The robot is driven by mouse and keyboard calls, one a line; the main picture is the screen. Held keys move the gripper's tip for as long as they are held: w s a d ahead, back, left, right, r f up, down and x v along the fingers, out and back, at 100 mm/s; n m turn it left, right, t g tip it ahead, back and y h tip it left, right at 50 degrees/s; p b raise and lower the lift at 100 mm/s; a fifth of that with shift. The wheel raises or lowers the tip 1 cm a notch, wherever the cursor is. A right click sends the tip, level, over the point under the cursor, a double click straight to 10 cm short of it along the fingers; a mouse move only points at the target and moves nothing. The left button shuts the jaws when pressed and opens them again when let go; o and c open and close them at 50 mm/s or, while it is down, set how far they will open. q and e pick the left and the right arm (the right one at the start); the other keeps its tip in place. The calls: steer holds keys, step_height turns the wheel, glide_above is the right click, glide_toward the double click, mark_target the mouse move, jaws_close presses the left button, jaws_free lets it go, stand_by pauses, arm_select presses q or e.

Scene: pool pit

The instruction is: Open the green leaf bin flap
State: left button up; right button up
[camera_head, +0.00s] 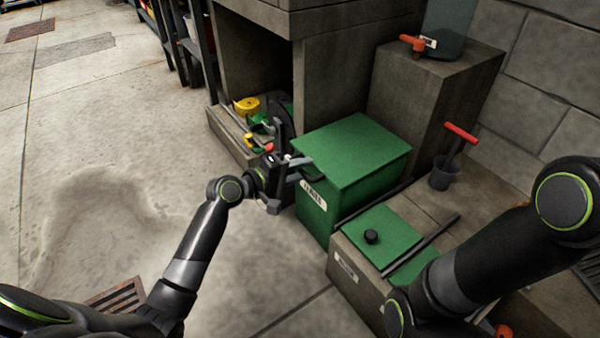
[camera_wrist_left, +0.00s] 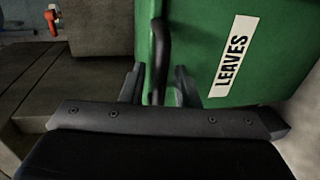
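The green leaf bin (camera_head: 325,210) stands in the middle of the head view with a white LEAVES label on its front. Its green flap (camera_head: 355,150) lies flat and shut on top. A dark bar handle (camera_wrist_left: 160,45) sticks out at the flap's front edge. My left gripper (camera_head: 290,177) is at this handle, in front of the bin. In the left wrist view the two fingers (camera_wrist_left: 159,88) stand apart on either side of the bar, with a gap showing, so the gripper is open around it. My right arm reaches in from the right; its gripper is out of view.
A low box with a green lid and black knob (camera_head: 371,236) stands right of the bin. A grey block (camera_head: 425,100) with an orange-tapped container is behind it. A red-handled tool stands in a small pot (camera_head: 443,175). A shelf with yellow items (camera_head: 247,105) is behind my left gripper.

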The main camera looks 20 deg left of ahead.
arm_select(q)
jaws_close()
stand_by(0.5)
